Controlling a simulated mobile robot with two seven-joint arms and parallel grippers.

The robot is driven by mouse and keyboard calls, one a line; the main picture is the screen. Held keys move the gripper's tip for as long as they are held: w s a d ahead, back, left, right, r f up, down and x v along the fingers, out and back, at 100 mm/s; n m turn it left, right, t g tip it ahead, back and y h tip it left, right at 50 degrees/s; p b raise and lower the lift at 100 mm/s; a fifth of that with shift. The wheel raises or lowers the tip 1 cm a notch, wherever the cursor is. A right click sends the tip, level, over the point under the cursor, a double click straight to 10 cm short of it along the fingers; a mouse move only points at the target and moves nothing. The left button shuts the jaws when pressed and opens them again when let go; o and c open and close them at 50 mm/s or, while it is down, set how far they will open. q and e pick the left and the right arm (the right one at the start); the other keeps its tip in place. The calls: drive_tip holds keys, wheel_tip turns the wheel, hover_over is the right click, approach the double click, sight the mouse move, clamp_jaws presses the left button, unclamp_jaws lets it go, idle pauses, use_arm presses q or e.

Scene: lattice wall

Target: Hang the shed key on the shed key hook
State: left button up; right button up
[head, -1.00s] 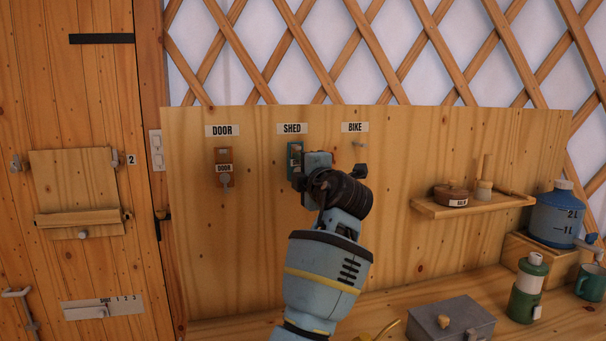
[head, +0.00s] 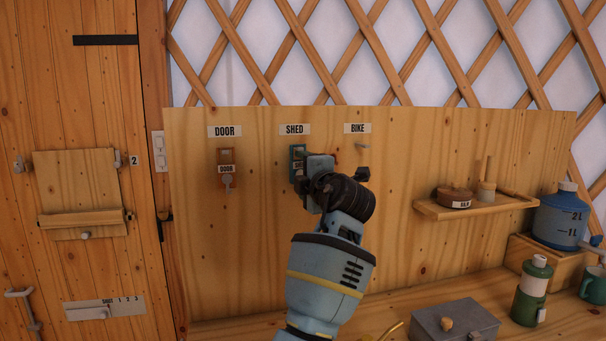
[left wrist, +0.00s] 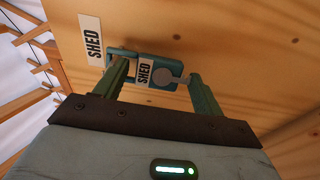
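The shed key's teal tag (head: 297,152) shows just below the SHED label (head: 294,129) on the wooden board, partly hidden by my left gripper (head: 313,168). In the left wrist view the tag (left wrist: 155,60) carries a white SHED label and lies close to the board, with a grey round key part at its lower end. The shed key hook is mostly hidden at the tag's upper end, so I cannot tell how they meet. My left gripper's green fingers (left wrist: 158,78) are spread, one near each end of the tag. My right gripper is out of view.
An orange DOOR key (head: 226,170) hangs to the left. The bare bike hook (head: 362,146) is to the right, under the BIKE label (head: 357,128). A small shelf (head: 475,205) sticks out further right. A grey box (head: 455,325) stands on the bench below.

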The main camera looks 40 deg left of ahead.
use_arm(q)
drive_tip(key=shift+r, duration=0.4)
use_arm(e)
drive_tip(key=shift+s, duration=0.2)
use_arm(q)
drive_tip(key=shift+s, duration=0.1)
drive_tip(key=shift+d+f, duration=0.1)
drive_tip(key=shift+d, duration=0.15)
drive_tip(key=b+v, duration=0.1)
drive_tip(key=v, duration=0.6)
drive_tip(key=shift+s+f, duration=0.2)
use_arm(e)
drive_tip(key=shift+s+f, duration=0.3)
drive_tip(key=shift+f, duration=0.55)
use_arm(q)
drive_tip(key=shift+d+f, duration=0.1)
